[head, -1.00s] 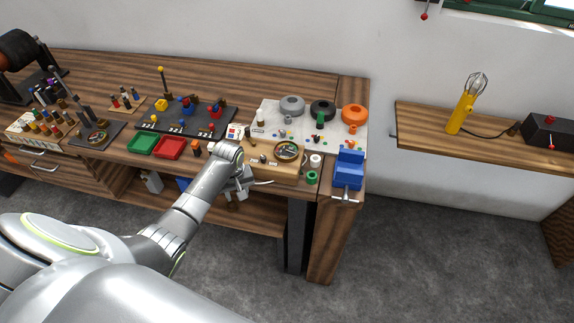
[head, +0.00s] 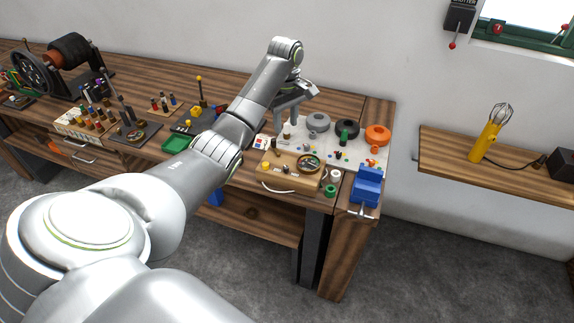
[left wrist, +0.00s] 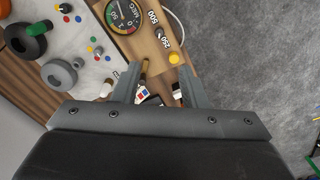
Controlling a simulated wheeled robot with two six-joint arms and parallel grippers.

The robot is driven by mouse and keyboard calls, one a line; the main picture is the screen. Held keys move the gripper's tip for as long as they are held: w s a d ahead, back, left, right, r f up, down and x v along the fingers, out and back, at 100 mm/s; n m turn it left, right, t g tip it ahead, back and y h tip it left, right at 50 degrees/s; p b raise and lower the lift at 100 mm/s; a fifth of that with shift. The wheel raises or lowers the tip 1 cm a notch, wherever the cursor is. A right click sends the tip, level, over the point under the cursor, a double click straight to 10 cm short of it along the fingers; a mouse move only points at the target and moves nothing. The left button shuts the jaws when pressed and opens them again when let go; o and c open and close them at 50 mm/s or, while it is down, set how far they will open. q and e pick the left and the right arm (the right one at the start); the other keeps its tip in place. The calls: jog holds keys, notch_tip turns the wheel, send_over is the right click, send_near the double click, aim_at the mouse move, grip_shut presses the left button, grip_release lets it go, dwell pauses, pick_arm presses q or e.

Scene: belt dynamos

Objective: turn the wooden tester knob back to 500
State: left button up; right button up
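The wooden tester (head: 291,184) is a light wood box with a round gauge (head: 308,161), near the bench's right end. In the left wrist view its wooden top (left wrist: 147,45) shows at the top centre, with the gauge (left wrist: 122,14) and the labels 500 and 250. A small dark knob (left wrist: 159,33) sits by the labels; its exact pointing is too small to tell. A yellow button (left wrist: 174,58) is near it. My left gripper (head: 287,121) is above the bench, behind the tester; its fingers (left wrist: 159,70) are apart and empty. My right gripper is out of view.
Grey (head: 318,122), black (head: 346,128) and orange (head: 377,135) round parts stand behind the tester on a white sheet. A blue vise (head: 367,186) is at the bench's right end. A white cable (head: 291,191) runs in front of the tester.

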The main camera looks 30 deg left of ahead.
pick_arm(q)
jog(key=b, duration=0.6)
send_over(286, 167)
notch_tip(286, 167, down, 8)
notch_tip(286, 167, down, 8)
jog(key=shift+r+p, duration=0.25)
jog(key=shift+p, duration=0.35)
jog(key=shift+a+f, duration=0.1)
jog(key=shift+f, duration=0.8)
jog(key=shift+r, duration=0.1)
grip_shut()
